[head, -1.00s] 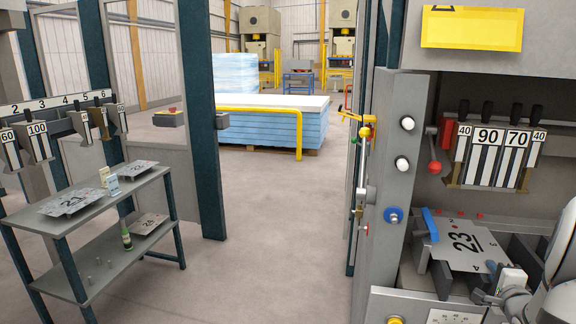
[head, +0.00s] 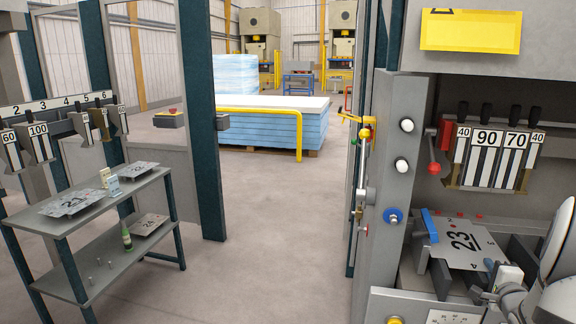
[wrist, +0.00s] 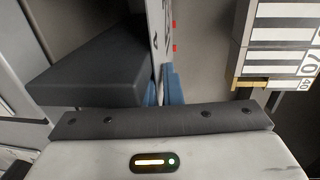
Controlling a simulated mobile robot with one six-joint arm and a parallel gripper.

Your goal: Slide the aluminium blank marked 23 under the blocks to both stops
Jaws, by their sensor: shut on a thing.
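The aluminium blank marked 23 (head: 460,243) lies nearly flat at the machine's front, low and to the left of the numbered blocks (head: 490,152). Its left edge is close beside a blue stop (head: 430,225); I cannot tell whether they touch. A second stop is not clearly visible. My gripper (head: 497,268) is shut on the blank's near right edge. In the wrist view the blank (wrist: 158,40) shows nearly edge-on between the gripper's blue pads (wrist: 163,88). The blocks, marked 40, 90, 70 and 40, also show at the upper right there (wrist: 285,45).
A grey side column with buttons (head: 395,170) stands left of the blank. A dark grey block (wrist: 90,70) lies close to my gripper in the wrist view. A shelf table (head: 95,205) with other blanks stands far left. The floor between is clear.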

